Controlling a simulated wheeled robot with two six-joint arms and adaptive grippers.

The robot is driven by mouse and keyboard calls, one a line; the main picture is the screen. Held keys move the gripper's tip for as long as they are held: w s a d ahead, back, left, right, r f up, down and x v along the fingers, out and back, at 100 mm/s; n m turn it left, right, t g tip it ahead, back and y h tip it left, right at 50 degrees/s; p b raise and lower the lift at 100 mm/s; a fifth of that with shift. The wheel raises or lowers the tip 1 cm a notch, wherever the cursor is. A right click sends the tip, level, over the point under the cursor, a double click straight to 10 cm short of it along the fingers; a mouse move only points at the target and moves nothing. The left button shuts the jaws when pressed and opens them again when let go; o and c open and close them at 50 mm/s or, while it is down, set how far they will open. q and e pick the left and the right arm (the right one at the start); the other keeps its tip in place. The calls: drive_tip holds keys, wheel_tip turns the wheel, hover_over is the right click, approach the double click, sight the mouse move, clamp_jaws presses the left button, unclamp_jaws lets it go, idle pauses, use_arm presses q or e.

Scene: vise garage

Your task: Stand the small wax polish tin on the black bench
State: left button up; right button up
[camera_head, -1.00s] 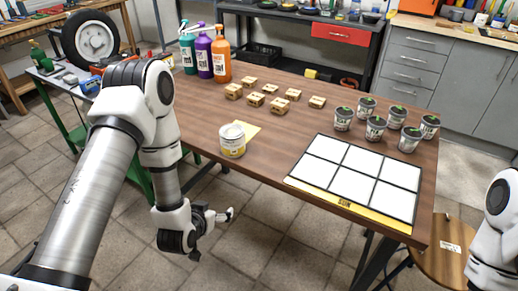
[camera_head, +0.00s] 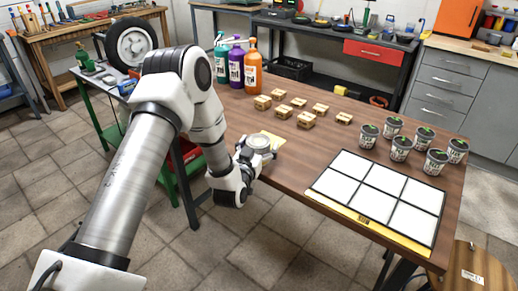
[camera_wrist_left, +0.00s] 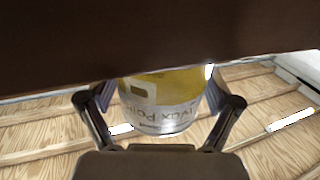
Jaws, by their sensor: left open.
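The wax polish tin (camera_head: 259,143) is a small white and yellow tin with a pale lid. It stands at the left edge of the brown wooden table, by a yellow card. My left gripper (camera_head: 258,152) is at the tin from the near side, partly covering it. In the left wrist view the tin (camera_wrist_left: 160,103) sits between the two open fingers (camera_wrist_left: 160,95), its label upside down; I cannot tell whether they touch it. The black bench (camera_head: 318,32) stands behind the table, with a red drawer. My right gripper is out of view.
Several wooden blocks (camera_head: 299,103), several dark-lidded cups (camera_head: 400,148) and a white-panelled mat (camera_head: 432,235) are on the wooden table (camera_head: 290,165). Three pump bottles (camera_head: 236,68) stand at its back left. Tools and trays occupy parts of the black bench top.

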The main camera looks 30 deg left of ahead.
use_arm(q)
drive_tip(key=shift+f+x, duration=0.15)
drive_tip(key=shift+x, duration=0.45)
drive_tip(key=shift+f+x, duration=0.15)
drive_tip(key=shift+x, duration=0.45)
drive_tip(key=shift+s+r, duration=0.15)
drive_tip(key=shift+c, duration=0.3)
drive_tip(key=c, duration=1.3)
